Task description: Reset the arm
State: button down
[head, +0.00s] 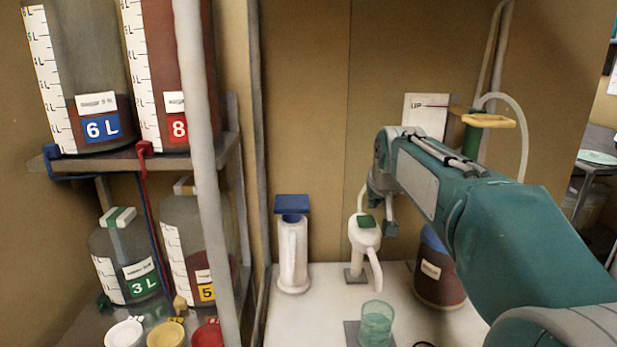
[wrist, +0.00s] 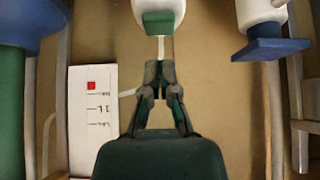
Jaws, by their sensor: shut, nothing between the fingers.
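My arm reaches in from the right in the head view, bent above the white bench. My gripper (wrist: 160,72) shows in the wrist view with its two dark fingers close together and nothing between them. A white vessel with a green top (wrist: 159,12) is just beyond the fingertips in that view, apart from them as far as I can tell. The same vessel (head: 364,239) stands on the bench in the head view, below my wrist. My fingers are not clear in the head view.
A white cylinder with a blue top (head: 293,255), a green cup (head: 376,322) and a dark red bucket (head: 438,275) stand on the bench. A shelf (head: 110,163) at left holds large labelled bottles. A white pole (head: 198,120) stands before it. A white UP sign (head: 424,112) is behind my arm.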

jog(key=s+f, duration=0.4)
jog(key=s, duration=0.7)
jog(key=s+f+g, duration=0.1)
jog(key=s+f, duration=0.3)
jog(key=s, duration=0.7)
jog(key=s+f+g, duration=0.1)
jog(key=s+f, duration=0.3)
jog(key=s, duration=0.7)
jog(key=shift+s+f, duration=0.3)
jog(key=shift+f, duration=0.05)
